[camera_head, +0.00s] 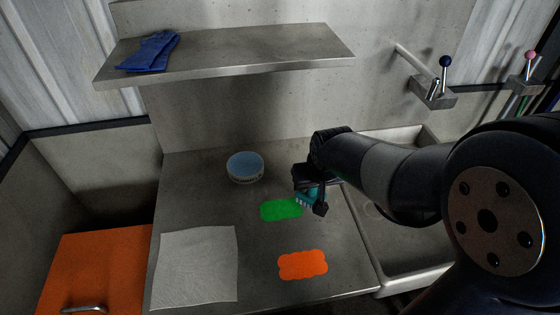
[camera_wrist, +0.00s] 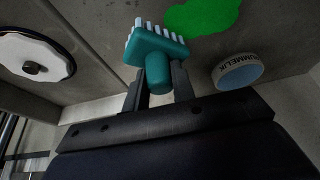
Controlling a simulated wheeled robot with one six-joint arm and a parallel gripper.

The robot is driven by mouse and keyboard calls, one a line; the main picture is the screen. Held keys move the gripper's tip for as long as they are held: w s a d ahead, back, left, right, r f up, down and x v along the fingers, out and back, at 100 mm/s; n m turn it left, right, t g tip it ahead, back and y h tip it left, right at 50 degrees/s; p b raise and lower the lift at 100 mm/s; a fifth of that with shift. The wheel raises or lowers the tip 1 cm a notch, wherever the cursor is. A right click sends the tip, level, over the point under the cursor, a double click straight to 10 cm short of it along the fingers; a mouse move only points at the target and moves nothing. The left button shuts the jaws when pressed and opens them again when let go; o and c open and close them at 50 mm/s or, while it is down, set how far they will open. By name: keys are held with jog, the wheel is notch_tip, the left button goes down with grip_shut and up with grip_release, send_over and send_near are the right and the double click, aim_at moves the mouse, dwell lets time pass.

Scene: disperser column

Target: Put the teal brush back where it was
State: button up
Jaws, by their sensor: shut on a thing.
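The teal brush (camera_head: 306,199) is held in my gripper (camera_head: 310,197) just right of the green patch on the worktop. In the wrist view, my gripper (camera_wrist: 158,92) is shut on the round handle of the teal brush (camera_wrist: 154,48), and its white bristles point away from the palm. The green patch (camera_head: 281,210) lies flat on the grey worktop (camera_head: 200,205); it also shows in the wrist view (camera_wrist: 203,15). An orange patch (camera_head: 302,265) lies nearer the front edge. I cannot tell whether the bristles touch the worktop.
A round tub with a blue lid (camera_head: 245,167) stands behind the green patch. A white cloth (camera_head: 195,266) lies at front left. A sink (camera_head: 400,245) is right of the worktop. A shelf (camera_head: 240,50) with blue gloves (camera_head: 150,51) hangs above. Levers (camera_head: 435,90) are on the wall.

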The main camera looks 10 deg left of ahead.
jog(key=shift+w+a+f+p, duration=0.6)
jog(key=shift+w+a+p, duration=0.3)
jog(key=shift+w, duration=2)
jog(key=shift+w+a+f+p, duration=0.55)
jog(key=shift+w+a+p, duration=0.3)
jog(key=shift+w, duration=2)
jog(key=shift+w+a+f+p, duration=0.6)
jog(key=shift+w+a+p, duration=0.25)
jog(key=shift+w, duration=2.05)
jog(key=shift+f, duration=0.1)
jog(key=o, duration=1)
jog(key=shift+c, duration=0.2)
jog(key=shift+r, duration=0.35)
jog(key=s+d+r+b, duration=0.1)
jog(key=s+d+r, duration=0.1)
jog(key=s, duration=0.4)
jog(key=s+d+r+b, duration=0.2)
jog(key=s, duration=0.5)
jog(key=shift+s+b, duration=0.25)
jog(key=shift+b, duration=0.05)
